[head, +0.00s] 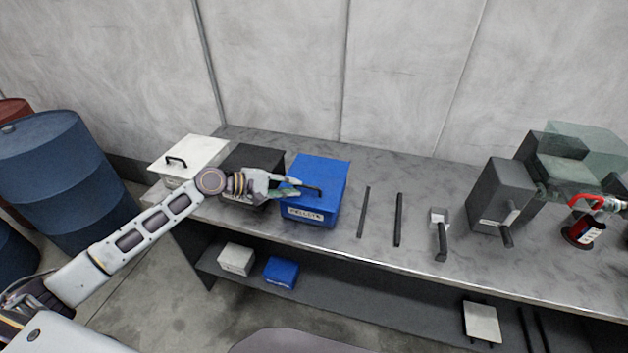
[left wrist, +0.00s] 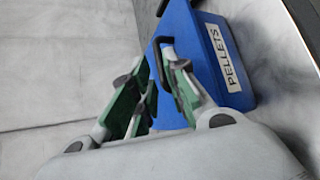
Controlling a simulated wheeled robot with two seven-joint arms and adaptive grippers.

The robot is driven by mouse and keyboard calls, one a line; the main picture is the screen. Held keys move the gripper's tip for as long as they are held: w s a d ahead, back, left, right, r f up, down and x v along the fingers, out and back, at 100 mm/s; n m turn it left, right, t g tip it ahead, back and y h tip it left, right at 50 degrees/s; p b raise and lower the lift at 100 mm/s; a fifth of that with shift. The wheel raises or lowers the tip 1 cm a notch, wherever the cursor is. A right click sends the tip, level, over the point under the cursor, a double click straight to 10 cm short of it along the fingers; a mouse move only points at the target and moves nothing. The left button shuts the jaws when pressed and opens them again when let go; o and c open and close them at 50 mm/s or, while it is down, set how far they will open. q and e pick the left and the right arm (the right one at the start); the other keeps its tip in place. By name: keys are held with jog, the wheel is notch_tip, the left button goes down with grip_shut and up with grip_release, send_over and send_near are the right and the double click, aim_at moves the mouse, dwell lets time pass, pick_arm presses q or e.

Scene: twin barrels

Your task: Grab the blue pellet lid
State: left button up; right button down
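The blue pellet box (head: 325,172) stands on the workbench, with a blue lid on top and a dark bar handle (head: 312,191). Its white label reads PELLETS in the left wrist view (left wrist: 222,57). My left gripper (head: 292,188) reaches over the box from the left, at the near end of the handle. In the left wrist view its green-padded fingers (left wrist: 157,62) are apart, with the dark handle close to the right finger. I cannot tell whether they touch.
A white-lidded box (head: 197,150) and a black box (head: 255,160) stand left of the blue one. Dark bars (head: 398,220) and a grey machine (head: 497,195) are to the right. A shelf below holds a small blue box (head: 281,272). Blue barrels (head: 60,165) stand left.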

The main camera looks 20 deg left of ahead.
aim_at(307, 187)
pick_arm(q)
jog(key=shift+p+x, duration=0.35)
jog(key=shift+x, duration=2)
jog(key=shift+s+d, duration=0.1)
grip_shut()
